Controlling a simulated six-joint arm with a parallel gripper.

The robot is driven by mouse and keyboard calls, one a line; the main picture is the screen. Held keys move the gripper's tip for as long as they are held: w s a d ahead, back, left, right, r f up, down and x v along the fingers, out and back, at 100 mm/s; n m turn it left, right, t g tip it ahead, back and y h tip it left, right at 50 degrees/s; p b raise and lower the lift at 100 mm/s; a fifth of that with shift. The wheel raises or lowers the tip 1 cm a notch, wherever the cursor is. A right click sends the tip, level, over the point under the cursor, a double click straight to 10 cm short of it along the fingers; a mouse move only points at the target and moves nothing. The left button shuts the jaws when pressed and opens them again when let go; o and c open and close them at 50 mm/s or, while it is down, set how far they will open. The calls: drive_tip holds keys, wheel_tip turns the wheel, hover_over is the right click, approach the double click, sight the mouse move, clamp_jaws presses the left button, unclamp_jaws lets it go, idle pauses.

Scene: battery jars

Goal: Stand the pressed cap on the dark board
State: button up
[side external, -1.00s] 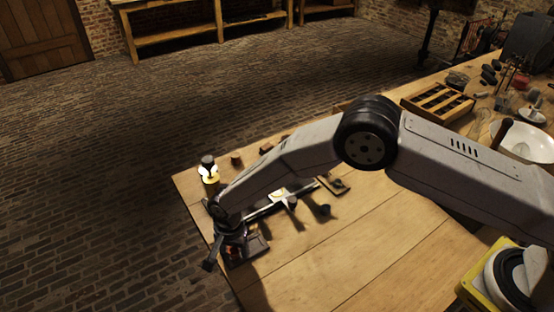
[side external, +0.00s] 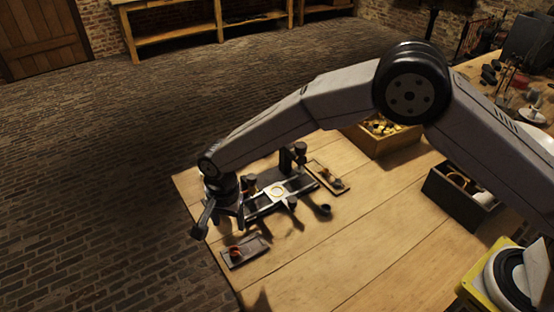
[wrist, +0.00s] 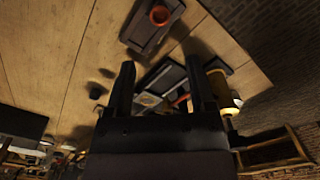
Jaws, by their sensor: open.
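The dark board (side external: 256,245) lies flat near the table's front left corner. It also shows at the top of the wrist view (wrist: 136,36). An orange-red round cap (side external: 235,251) rests on it, toward one end. In the wrist view the cap (wrist: 160,14) looks like a ring with a darker middle; which face is up I cannot tell for certain. My gripper (wrist: 160,72) is open, with nothing visible between its fingers. It is apart from the cap, over the area between the board and the dark fixture (side external: 262,205).
The fixture carries a pale plate with a yellow ring (side external: 278,190). A small dark cup (side external: 324,210) and a shallow tray (side external: 328,176) stand right of it. A yellow jar (wrist: 222,92) is beside my fingers in the wrist view. The front table middle is clear.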

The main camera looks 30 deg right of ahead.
drive_tip(key=shift+r, duration=0.3)
idle(0.4)
drive_tip(key=s+d+r+n+t, duration=0.15)
drive_tip(key=d+r, duration=0.25)
drive_tip(key=d, duration=0.5)
drive_tip(key=s+d+r+n, duration=0.3)
drive_tip(key=d+r, duration=0.1)
drive_tip(key=d, duration=0.5)
drive_tip(key=s+d+r+n+t, duration=0.1)
drive_tip(key=s+d+n, duration=0.3)
drive_tip(key=s+d, duration=0.8)
drive_tip(key=shift+s+d+r, duration=0.2)
drive_tip(key=shift+s+d, duration=0.05)
drive_tip(key=shift+s, duration=0.45)
